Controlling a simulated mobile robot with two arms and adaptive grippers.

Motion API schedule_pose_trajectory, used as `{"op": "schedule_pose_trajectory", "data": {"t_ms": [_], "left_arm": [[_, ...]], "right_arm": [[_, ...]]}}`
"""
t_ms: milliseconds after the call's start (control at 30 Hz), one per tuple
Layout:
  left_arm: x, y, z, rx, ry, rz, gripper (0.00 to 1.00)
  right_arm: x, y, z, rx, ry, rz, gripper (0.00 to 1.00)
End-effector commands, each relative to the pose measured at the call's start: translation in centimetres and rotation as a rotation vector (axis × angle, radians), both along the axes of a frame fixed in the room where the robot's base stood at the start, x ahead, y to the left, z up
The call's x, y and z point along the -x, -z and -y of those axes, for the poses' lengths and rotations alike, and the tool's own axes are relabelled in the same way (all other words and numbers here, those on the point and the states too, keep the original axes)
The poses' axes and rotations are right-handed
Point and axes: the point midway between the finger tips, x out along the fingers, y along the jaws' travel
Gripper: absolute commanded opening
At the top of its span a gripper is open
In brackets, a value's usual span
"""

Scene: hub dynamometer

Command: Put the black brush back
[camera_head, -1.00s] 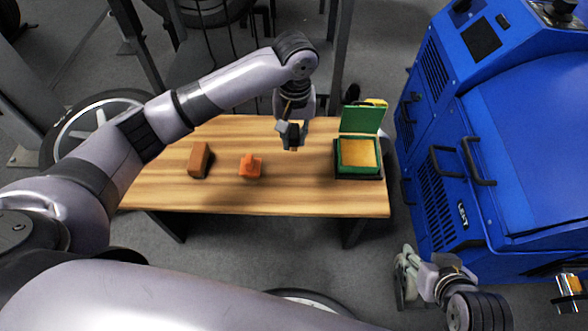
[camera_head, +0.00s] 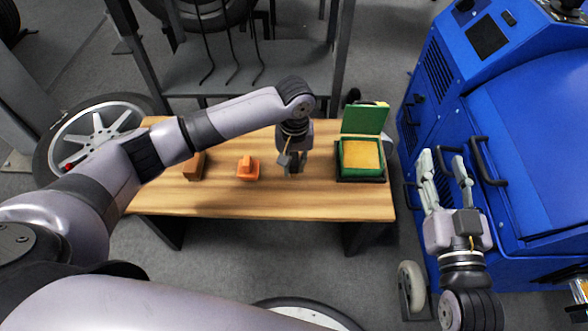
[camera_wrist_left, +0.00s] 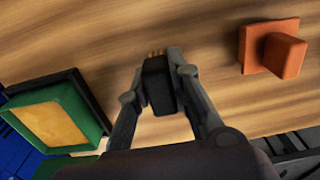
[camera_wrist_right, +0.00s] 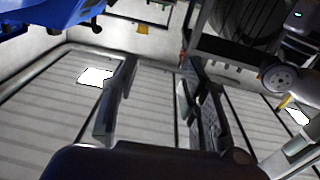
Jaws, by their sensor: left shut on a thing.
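The black brush (camera_wrist_left: 158,86) is a small dark block with tan bristles at one end, seen in the left wrist view. My left gripper (camera_head: 291,167) is shut on it above the wooden table (camera_head: 260,203). In the head view the brush is mostly hidden by the fingers. I cannot tell whether it touches the table. The left gripper is between an orange stepped block (camera_head: 248,168) on its left and a green open-lidded box (camera_head: 345,165) on its right. My right gripper (camera_head: 443,168) is open and empty beside the blue machine (camera_head: 530,130).
The green box holds a yellow pad (camera_head: 361,154). The table's front strip is clear. A grey shelf stand (camera_head: 225,80) rises behind the table. A wheel (camera_head: 95,135) leans at the left.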

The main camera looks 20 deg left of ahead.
Motion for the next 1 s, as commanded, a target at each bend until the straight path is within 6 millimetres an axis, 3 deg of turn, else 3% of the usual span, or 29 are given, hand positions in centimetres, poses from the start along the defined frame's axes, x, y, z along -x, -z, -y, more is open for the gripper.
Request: {"op": "schedule_pose_trajectory", "data": {"t_ms": [100, 300, 800, 833, 1000], "left_arm": [[0.0, 1.6, 0.0, -0.001, 0.000, -0.001, 0.00], [0.0, 2.6, 0.0, 0.000, 0.000, 0.000, 0.00], [0.0, 2.8, 0.0, 0.000, 0.000, -0.001, 0.00], [0.0, 2.8, 0.0, 0.000, 0.000, 0.000, 0.21], [0.0, 2.8, 0.0, 0.000, 0.000, 0.000, 0.32]], "right_arm": [[0.1, -1.9, -0.3, -0.031, -0.007, 0.116, 0.40], [0.5, -4.2, -0.5, -0.061, -0.014, 0.230, 0.40], [0.4, -3.8, -0.4, -0.053, -0.012, 0.202, 0.40], [0.3, -3.7, -0.4, -0.053, -0.012, 0.199, 0.40], [0.3, -3.7, -0.4, -0.052, -0.011, 0.198, 0.40]]}}
